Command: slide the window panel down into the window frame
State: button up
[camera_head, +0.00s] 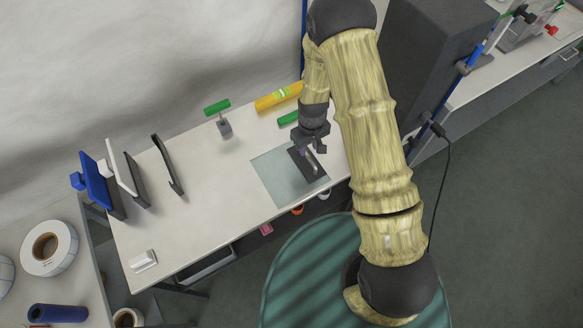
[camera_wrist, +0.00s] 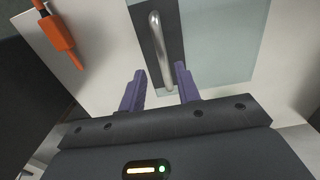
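The window panel (camera_head: 273,177) is a pale, see-through pane that looks flat on the white table. It carries a dark strip (camera_head: 299,163) with a rounded metal handle (camera_head: 313,163). In the wrist view the pane (camera_wrist: 222,40) and the handle (camera_wrist: 156,38) show ahead of the fingers. My gripper (camera_head: 309,148) is over the strip's far end. In the wrist view my gripper (camera_wrist: 160,69) is open, one purple finger on each side of the handle's near end. I cannot tell whether the handle is between the fingers or beyond them. I cannot pick out the window frame with certainty.
A blue (camera_head: 96,181), a white (camera_head: 122,167) and a black upright piece (camera_head: 167,165) stand at the table's left. A green-topped clamp (camera_head: 218,112) and a yellow tube (camera_head: 278,96) are behind. A dark box (camera_head: 425,60) stands right. The table's middle is clear.

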aim_at(307, 154)
jog(key=shift+f, duration=0.1)
jog(key=shift+s+a+f+p, duration=0.1)
jog(key=shift+s+f+p, duration=0.05)
jog(key=shift+f+p, duration=0.45)
jog(key=shift+a+f+p, duration=0.1)
jog(key=shift+f+p, duration=0.45)
jog(key=shift+f, duration=1.4)
grip_shut()
